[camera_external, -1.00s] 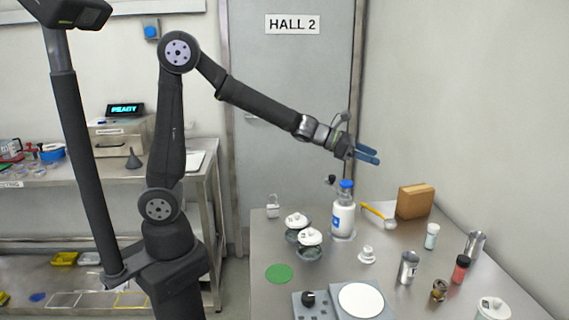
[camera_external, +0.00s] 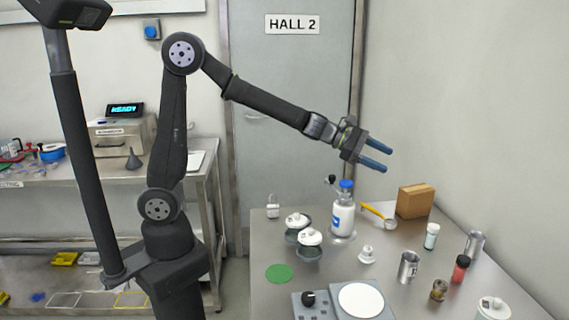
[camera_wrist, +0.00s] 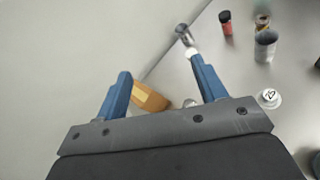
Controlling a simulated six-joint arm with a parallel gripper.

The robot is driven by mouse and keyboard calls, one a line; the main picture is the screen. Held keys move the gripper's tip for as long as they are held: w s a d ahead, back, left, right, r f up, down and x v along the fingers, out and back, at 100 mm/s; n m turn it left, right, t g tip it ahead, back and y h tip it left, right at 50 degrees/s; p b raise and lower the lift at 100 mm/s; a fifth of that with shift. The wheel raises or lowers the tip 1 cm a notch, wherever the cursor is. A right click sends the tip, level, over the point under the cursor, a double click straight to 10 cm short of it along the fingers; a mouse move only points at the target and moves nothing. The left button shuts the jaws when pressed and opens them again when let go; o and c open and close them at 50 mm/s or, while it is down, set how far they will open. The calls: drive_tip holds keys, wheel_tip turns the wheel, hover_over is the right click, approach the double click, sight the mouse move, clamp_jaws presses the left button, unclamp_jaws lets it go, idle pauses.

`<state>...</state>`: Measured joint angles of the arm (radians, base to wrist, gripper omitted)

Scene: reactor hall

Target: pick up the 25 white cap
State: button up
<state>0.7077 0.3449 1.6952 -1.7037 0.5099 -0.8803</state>
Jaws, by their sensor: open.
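A small white cap (camera_external: 367,254) stands on the steel table, right of the white bottle. In the wrist view the white cap (camera_wrist: 269,98) is right of my fingers, with a dark number on top that looks like 25. My gripper (camera_external: 384,158) is open and empty, well above the table and up from the cap, tilted down to the right. In the wrist view the blue fingers of my gripper (camera_wrist: 161,66) are apart with nothing between them.
A white bottle with a blue cap (camera_external: 343,213) and two lidded jars (camera_external: 310,240) stand left of the cap. A cardboard box (camera_external: 415,202) is behind; a hotplate device (camera_external: 345,302) is in front.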

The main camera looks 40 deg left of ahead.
drive_tip(key=s+d+m+g, duration=0.4)
drive_tip(key=s+d+m, duration=0.15)
drive_tip(key=m, duration=0.35)
drive_tip(key=m+y, duration=1.3)
drive_tip(key=m, duration=1.3)
hover_over(368, 248)
wheel_tip(368, 248, down, 4)
wheel_tip(368, 248, down, 18)
drive_tip(key=shift+r, duration=0.2)
drive_tip(key=c, duration=1)
drive_tip(key=shift+r, duration=0.15)
